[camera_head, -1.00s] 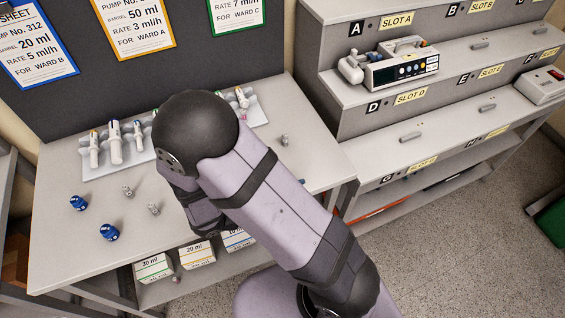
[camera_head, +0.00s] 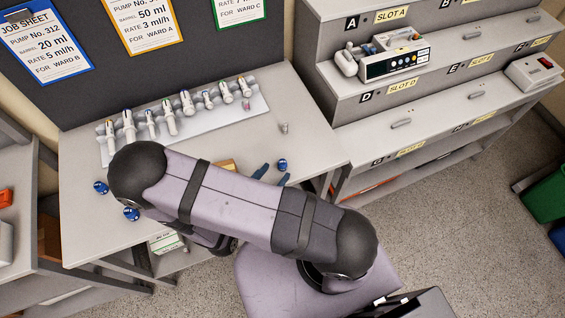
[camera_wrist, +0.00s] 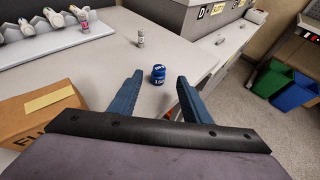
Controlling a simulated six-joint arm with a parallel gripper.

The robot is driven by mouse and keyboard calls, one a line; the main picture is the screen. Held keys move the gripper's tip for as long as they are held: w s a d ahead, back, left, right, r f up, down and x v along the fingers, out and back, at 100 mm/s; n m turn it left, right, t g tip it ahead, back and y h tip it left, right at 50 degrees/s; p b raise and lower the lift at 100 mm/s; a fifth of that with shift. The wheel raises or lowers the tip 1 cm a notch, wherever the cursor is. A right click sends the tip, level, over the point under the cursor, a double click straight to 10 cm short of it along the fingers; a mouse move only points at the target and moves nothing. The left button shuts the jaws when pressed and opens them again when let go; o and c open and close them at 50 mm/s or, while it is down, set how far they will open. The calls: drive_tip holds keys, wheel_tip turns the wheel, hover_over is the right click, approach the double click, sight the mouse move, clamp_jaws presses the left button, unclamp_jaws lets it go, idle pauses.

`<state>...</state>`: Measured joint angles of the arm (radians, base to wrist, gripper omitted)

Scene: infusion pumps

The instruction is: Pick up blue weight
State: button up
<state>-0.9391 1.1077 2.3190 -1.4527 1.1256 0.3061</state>
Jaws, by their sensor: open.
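A small blue weight (camera_head: 282,164) stands near the right front part of the table. It also shows in the wrist view as a blue weight with white lettering (camera_wrist: 158,76), upright on the table. My gripper (camera_head: 272,175) is open and empty, its two blue fingers pointing at this weight. In the wrist view the weight lies between and just beyond the fingertips (camera_wrist: 160,80), apart from both. Two other blue weights, one at the left (camera_head: 100,187) and one nearer the front (camera_head: 131,214), stand by my arm's elbow.
A small metal weight (camera_head: 284,128) stands behind the blue one. A cardboard box (camera_wrist: 40,112) is left of my gripper. A white rack (camera_head: 200,118) of syringes lies along the back. A stepped shelf (camera_head: 420,110) rises at right. The table around the blue weight is clear.

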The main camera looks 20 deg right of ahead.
sight(281, 165)
drive_tip(key=shift+b+x, duration=0.9)
drive_tip(key=shift+x, duration=2.55)
drive_tip(key=shift+r, duration=0.2)
drive_tip(key=shift+c, duration=0.6)
clamp_jaws()
